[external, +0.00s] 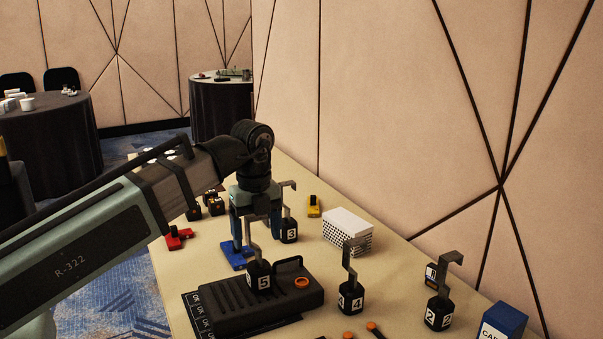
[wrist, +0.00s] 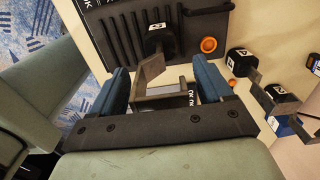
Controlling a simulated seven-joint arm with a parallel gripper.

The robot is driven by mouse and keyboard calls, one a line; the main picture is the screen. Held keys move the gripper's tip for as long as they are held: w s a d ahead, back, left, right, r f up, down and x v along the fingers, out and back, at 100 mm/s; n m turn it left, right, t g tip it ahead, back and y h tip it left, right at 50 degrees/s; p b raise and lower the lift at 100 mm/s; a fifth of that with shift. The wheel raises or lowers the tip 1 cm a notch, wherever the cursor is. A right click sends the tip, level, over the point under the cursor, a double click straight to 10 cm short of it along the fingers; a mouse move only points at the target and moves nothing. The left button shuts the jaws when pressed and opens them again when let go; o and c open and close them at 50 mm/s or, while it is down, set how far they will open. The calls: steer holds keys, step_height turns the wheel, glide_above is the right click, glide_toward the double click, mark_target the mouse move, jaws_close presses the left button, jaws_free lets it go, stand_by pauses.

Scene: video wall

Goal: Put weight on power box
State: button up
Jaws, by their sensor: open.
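A black weight marked 5 (external: 259,276) with a grey metal hook stands upright on a black ribbed box (external: 300,301), which looks like the power box, with a handle and an orange round knob. The weight (wrist: 160,41) and the box (wrist: 127,28) also show in the wrist view. My gripper (external: 255,235) is above the weight and open. In the wrist view the hook lies between my gripper's two blue fingers (wrist: 163,88), with gaps at the sides. Other hooked weights stand on the table, marked 3 (external: 289,232), 4 (external: 351,300) and 2 (external: 438,312).
A white perforated box (external: 347,232) stands near the wall. A blue box (external: 502,322) is at the front right. A yellow item (external: 314,206), a red item (external: 178,238) and a blue item (external: 237,256) lie on the table. Bare tabletop lies between the white box and weight 4.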

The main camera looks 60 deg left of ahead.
step_height(320, 180, up, 12)
steer(key=shift+f, duration=0.1)
stand_by(0.5)
